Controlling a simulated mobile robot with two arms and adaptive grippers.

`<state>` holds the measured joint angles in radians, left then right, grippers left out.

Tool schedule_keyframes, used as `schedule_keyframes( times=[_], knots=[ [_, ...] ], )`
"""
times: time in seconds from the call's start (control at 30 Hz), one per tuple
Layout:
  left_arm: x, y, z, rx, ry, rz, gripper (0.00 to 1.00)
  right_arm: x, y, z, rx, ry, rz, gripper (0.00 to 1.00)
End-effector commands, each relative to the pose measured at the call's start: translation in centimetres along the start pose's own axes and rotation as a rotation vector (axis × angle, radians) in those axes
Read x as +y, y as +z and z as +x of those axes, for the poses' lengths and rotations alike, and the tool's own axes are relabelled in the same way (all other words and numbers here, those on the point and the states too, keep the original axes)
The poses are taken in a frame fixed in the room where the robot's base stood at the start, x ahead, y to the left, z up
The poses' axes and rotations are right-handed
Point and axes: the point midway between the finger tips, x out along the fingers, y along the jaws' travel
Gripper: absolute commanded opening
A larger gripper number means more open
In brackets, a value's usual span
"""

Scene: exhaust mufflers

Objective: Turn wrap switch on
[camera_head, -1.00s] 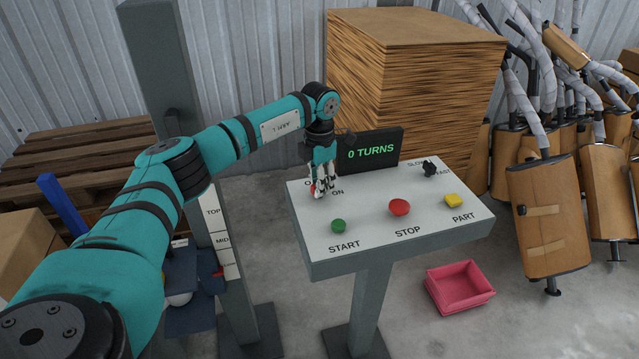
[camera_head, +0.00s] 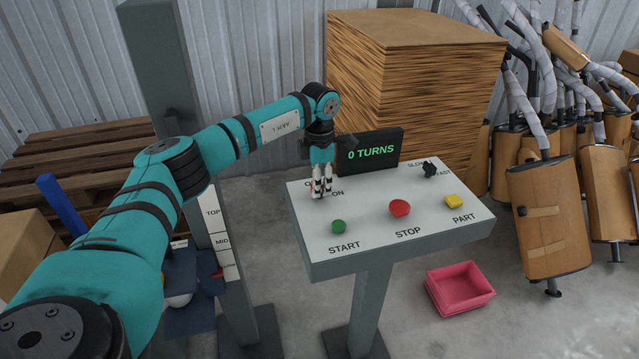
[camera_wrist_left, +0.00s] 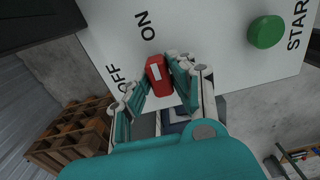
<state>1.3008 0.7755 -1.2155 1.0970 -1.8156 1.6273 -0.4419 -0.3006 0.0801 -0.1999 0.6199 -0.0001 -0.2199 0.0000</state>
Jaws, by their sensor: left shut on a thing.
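The wrap switch (camera_wrist_left: 157,74) is a red knob with a white stripe, in the left wrist view. The OFF label (camera_wrist_left: 118,75) is to its left and the ON label (camera_wrist_left: 147,25) is above it; its stripe points roughly towards ON. My left gripper (camera_head: 320,193) points down at the panel's back left corner in the head view, and its fingers are shut around the knob. There they hide nearly all of the switch and part of the OFF label. The display (camera_head: 370,151) reads 0 TURNS. My right gripper is not in view.
The panel (camera_head: 350,228) also carries a green START button (camera_head: 338,227), a red STOP button (camera_head: 400,208), a yellow PART button (camera_head: 453,201) and a black knob (camera_head: 429,169). A pink bin (camera_head: 460,288) stands on the floor. A cardboard stack (camera_head: 410,80) is behind.

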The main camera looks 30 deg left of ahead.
Motion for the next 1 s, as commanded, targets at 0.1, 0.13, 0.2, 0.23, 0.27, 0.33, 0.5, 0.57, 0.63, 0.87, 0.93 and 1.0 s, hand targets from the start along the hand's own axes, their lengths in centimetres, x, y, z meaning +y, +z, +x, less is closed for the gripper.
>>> schedule_keyframes(
  times=[0.1,0.13,0.2,0.23,0.27,0.33,0.5,0.57,0.63,0.87,0.93,1.0],
  knots=[
    [0.2,0.1,-0.3,-0.006,0.006,0.0,0.27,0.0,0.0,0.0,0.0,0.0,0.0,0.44],
    [0.2,0.1,-0.3,-0.005,0.005,0.0,0.31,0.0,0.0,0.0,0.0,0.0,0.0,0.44],
    [0.1,0.1,-0.2,-0.004,0.004,0.0,0.4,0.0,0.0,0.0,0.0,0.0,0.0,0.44],
    [0.1,0.1,-0.2,-0.004,0.004,0.0,0.44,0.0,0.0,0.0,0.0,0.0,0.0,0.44],
    [0.1,0.0,-0.2,-0.003,0.004,0.0,0.44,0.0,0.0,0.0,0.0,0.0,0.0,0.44],
    [0.1,0.0,-0.2,-0.003,0.003,0.0,0.44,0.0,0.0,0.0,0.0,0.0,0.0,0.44],
    [0.1,0.0,-0.2,-0.002,0.002,-0.001,0.44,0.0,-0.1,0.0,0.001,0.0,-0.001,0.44],
    [0.1,0.1,-0.5,-0.002,0.002,-0.001,0.44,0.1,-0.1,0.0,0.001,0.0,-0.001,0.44],
    [0.1,0.1,-1.2,-0.003,0.003,-0.001,0.44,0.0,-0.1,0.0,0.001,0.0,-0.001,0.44],
    [0.1,0.1,-5.8,-0.007,0.005,-0.001,0.44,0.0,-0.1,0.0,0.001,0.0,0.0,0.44],
    [0.1,0.1,-7.3,-0.006,0.005,-0.001,0.44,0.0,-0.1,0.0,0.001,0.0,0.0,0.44],
    [0.1,0.1,-8.7,-0.005,0.005,-0.001,0.44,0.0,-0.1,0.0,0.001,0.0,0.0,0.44]
  ],
)
